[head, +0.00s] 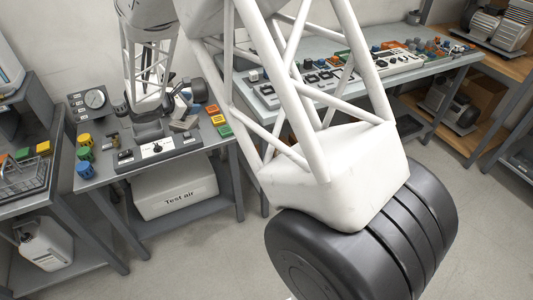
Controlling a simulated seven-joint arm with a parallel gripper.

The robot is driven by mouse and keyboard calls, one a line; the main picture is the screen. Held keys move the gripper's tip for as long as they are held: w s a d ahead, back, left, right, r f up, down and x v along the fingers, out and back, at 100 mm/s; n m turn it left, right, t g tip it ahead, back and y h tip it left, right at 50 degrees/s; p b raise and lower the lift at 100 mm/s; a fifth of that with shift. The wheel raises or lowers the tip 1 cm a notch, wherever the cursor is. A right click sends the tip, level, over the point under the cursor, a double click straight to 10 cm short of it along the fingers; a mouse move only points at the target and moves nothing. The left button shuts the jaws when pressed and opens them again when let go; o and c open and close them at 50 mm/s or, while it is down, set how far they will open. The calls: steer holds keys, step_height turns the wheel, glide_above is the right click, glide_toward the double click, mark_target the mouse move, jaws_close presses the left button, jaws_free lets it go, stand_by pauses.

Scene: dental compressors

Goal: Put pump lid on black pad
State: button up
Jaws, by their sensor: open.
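My gripper (184,114) is low over the left workbench, in the head view, at the end of my white lattice arm. It is small and partly hidden, and I see nothing clearly held in it. A small beige-grey piece (185,124) lies just under or beside it; I cannot tell whether this is the pump lid. A dark flat patch (152,130) lies on the bench to the left of the gripper, partly behind my arm. It may be the black pad, but I cannot tell for sure.
A control panel (157,151) lies along the bench's front edge. A longer bench (440,66) with devices stands behind. My large arm link blocks much of the middle.

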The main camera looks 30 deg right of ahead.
steer(key=s+d+r+m+g+y, duration=0.1)
steer(key=s+d+r+m, duration=0.25)
steer(key=s, duration=0.45)
steer(key=s+d+r+m+g+y, duration=0.2)
steer(key=s+r+m, duration=0.1)
steer(key=s+r, duration=0.3)
steer(key=s+d+r+m+g+y, duration=0.1)
steer(key=s+d+r+m, duration=0.2)
steer(key=s, duration=0.6)
steer(key=s+a+r+m+y, duration=0.1)
steer(key=s+m+y, duration=0.2)
steer(key=s, duration=0.9)
steer(key=s+a+r+m+t+y, duration=0.1)
steer(key=s+m+y, duration=0.2)
steer(key=s+m, duration=0.3)
steer(key=s, duration=0.5)
steer(key=shift+s+a+r+m+y, duration=0.35)
steer(key=shift+a+r+y, duration=0.05)
